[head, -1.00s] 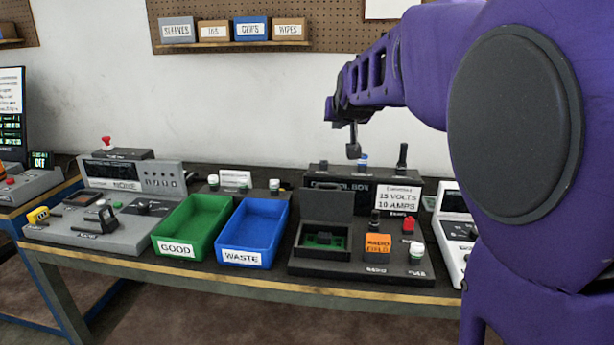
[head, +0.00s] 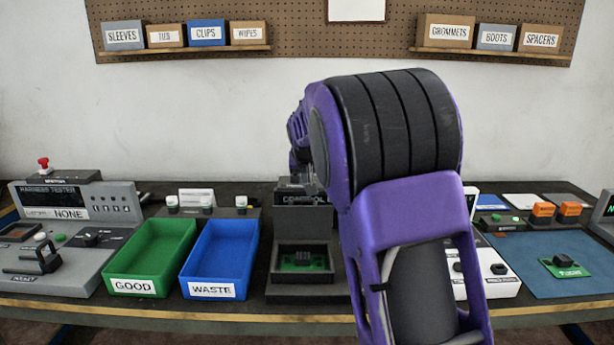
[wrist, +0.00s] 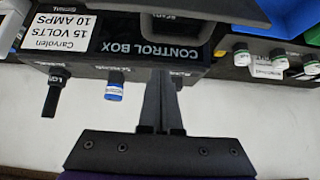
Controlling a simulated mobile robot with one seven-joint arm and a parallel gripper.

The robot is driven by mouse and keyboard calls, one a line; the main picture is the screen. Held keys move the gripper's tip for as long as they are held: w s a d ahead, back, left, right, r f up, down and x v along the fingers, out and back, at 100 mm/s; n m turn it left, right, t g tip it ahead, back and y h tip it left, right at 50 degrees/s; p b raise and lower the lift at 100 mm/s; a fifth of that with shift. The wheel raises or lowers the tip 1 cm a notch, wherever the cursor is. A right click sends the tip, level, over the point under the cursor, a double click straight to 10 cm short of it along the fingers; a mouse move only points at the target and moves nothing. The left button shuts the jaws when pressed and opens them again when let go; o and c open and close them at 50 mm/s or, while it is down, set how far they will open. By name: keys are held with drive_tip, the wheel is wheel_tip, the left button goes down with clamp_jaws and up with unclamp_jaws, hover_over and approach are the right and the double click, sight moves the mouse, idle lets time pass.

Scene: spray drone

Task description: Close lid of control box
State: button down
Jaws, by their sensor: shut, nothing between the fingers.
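The control box (head: 285,292) stands on the bench in the head view, partly hidden by my arm. Its grey lid (head: 303,228) stands raised behind an open compartment with a green circuit board (head: 303,262) inside. In the wrist view, the picture is upside down. There the "CONTROL BOX" panel (wrist: 190,52) lies just beyond my gripper (wrist: 161,74), and part of the dark lid (wrist: 215,8) shows at the top edge. My gripper is shut and empty, its fingertips close to the panel; I cannot tell whether they touch it.
The green GOOD bin (head: 150,260) and blue WASTE bin (head: 220,260) stand left of the box. A blue mat (head: 530,265) lies at right.

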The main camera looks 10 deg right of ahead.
sight(303, 218)
drive_tip(key=s+f, duration=0.1)
drive_tip(key=f, duration=0.1)
drive_tip(key=shift+s+a+f+b, duration=0.2)
drive_tip(key=shift+s+f+b, duration=0.1)
drive_tip(key=shift+s+b, duration=0.1)
idle(0.7)
